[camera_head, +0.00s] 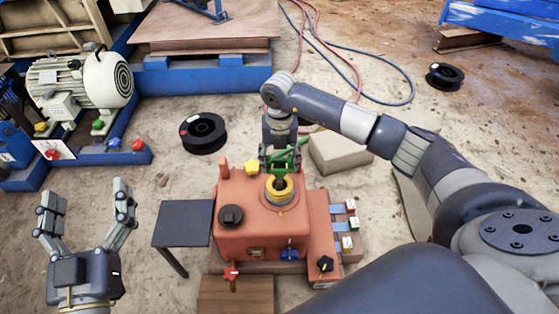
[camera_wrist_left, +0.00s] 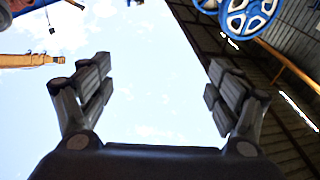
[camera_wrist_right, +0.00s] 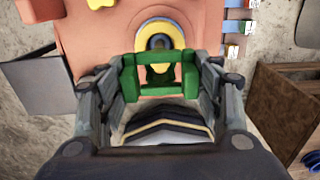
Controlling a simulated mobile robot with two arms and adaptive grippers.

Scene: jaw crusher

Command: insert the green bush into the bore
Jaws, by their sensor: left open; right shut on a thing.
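The green bush (camera_head: 291,159) is between the fingers of my right gripper (camera_head: 280,158), which is shut on it. In the right wrist view the green bush (camera_wrist_right: 128,76) shows as a squared green frame between the fingers. The bore is the dark hole in the yellow ring (camera_head: 279,190) on top of the orange housing (camera_head: 240,187). In the head view the bush is just behind the ring; I cannot tell its height above it. The yellow ring (camera_wrist_right: 160,30) is just beyond the bush in the right wrist view. My left gripper (camera_head: 87,207) is open and empty at the left.
A yellow knob (camera_head: 252,167) and a dark round cap (camera_head: 231,216) stand on the housing. A dark side table (camera_head: 183,222) is at its left, and small tagged blocks (camera_head: 350,225) are at its right. A pale block (camera_head: 340,152) lies behind it. The left gripper points at open sky.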

